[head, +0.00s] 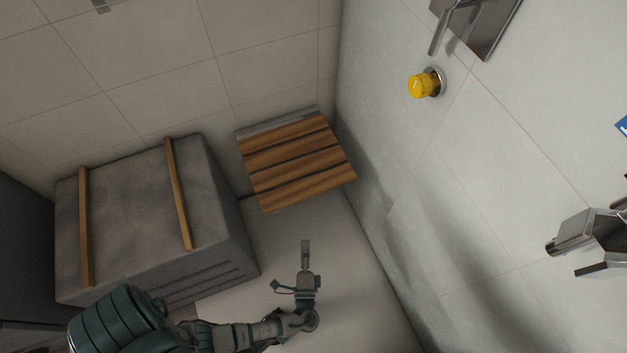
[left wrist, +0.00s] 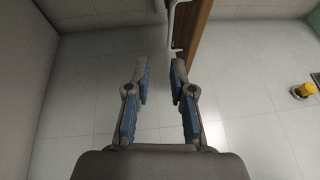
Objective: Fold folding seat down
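The folding seat (head: 295,162) has brown wooden slats and a grey bracket along the back wall. In the head view it stands out from that wall, its slatted face in view, looking folded down. In the left wrist view its wooden panel (left wrist: 197,28) shows nearly edge-on at the top, beside a pale bar. My left gripper (head: 305,245) is below the seat's front edge in the head view, apart from it. In the left wrist view my left gripper (left wrist: 162,78) has its fingers spread, with nothing between them. My right gripper is not in view.
A grey box-like block (head: 140,215) with two wooden strips stands left of the seat. A yellow knob (head: 424,84) is on the right wall, and also shows in the left wrist view (left wrist: 302,88). A metal fixture (head: 590,240) juts in at the right. Floor below the seat is clear.

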